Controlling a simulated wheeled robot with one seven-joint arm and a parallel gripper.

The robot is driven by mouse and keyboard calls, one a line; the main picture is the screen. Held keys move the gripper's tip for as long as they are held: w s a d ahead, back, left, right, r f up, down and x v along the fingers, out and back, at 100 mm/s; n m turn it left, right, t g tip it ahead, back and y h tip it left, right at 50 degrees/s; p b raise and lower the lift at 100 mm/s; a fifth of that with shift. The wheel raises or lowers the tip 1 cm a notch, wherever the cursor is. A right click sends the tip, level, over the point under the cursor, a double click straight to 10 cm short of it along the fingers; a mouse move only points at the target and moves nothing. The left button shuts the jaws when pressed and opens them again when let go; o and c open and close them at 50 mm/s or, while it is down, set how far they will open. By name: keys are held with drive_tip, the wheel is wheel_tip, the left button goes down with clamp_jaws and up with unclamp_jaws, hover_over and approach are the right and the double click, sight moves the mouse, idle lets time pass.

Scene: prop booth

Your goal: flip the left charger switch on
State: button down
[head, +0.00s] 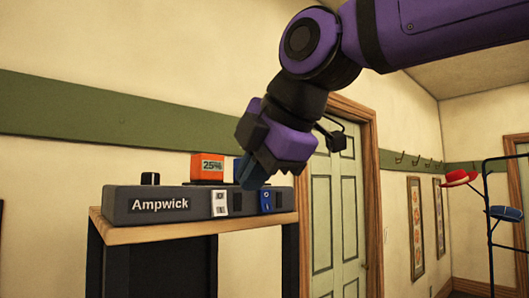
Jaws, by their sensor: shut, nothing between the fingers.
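The grey charger (160,204), labelled Ampwick, sits on a wooden-topped stand. Its front carries a white switch plate (220,203) on the left and a blue switch plate (266,200) on the right. Which way either switch is set is too small to tell. An orange battery block (207,167) reading 25% stands on top of the charger. A blue thing beside it is mostly hidden by my gripper. My gripper (252,178) is shut and empty, pointing down at the charger's right half, above and between the two switches. Whether it touches the charger cannot be told.
A black knob (150,179) stands on the charger's left top. The stand's wooden top (200,228) has a narrow front edge. A green door (338,215) and a rack with red (458,178) and blue hats are farther back right.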

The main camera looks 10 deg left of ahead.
sight(221, 211)
drive_tip(key=x, duration=0.5)
drive_tip(key=shift+w+a, duration=0.35)
drive_tip(key=shift+a, duration=0.15)
drive_tip(key=shift+w+a+f, duration=0.15)
drive_tip(key=shift+w+a, duration=0.4)
drive_tip(key=shift+a, duration=0.05)
drive_tip(key=shift+w+a+f, duration=0.1)
drive_tip(key=shift+f, duration=0.05)
drive_tip(key=shift+r, duration=0.9)
